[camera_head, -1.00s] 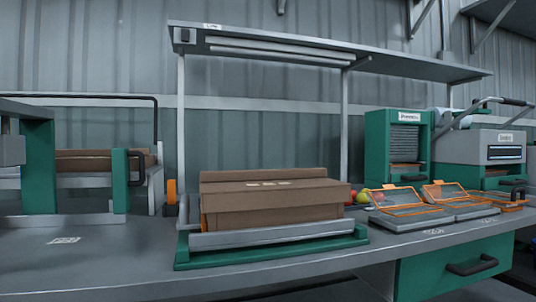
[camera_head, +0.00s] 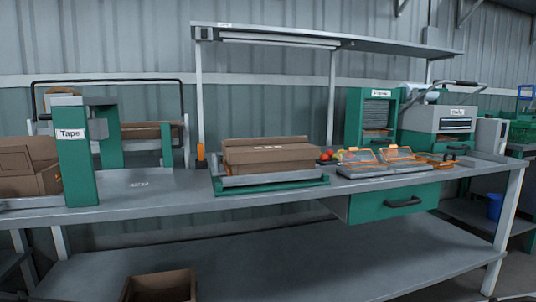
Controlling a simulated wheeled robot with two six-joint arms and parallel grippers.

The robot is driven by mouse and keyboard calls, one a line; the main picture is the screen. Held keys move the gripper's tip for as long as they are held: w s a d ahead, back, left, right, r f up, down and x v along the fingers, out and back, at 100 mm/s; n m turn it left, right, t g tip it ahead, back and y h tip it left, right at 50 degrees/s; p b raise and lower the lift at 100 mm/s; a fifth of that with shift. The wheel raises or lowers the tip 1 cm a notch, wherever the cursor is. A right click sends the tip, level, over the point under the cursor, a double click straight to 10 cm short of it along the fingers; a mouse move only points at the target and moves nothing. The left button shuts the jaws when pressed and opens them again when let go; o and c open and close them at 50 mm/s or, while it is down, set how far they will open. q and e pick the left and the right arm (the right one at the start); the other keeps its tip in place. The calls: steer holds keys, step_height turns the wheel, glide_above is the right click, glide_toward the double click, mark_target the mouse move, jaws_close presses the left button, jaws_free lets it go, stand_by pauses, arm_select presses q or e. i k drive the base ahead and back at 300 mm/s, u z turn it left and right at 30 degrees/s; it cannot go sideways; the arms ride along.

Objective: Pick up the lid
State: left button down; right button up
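No part is clearly marked as the lid, and I cannot tell which one the task means. Two clear, orange-edged flaps stand tilted up at the back of two shallow trays on the right of the bench: the left flap (camera_head: 358,158) and the right flap (camera_head: 398,154). A brown cardboard box (camera_head: 265,158) with a raised back panel sits in a grey and green cradle (camera_head: 275,184) at the middle of the bench. Neither of my grippers is in view.
The grey bench (camera_head: 150,198) has bare surface left of the cradle. A green tape station (camera_head: 76,160) and a carton (camera_head: 30,170) stand at the left. A green drawer (camera_head: 395,202) hangs under the bench.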

mark_target(247, 150)
steer(key=u, duration=1.1)
steer(key=i, duration=1.2)
steer(key=z, duration=0.65)
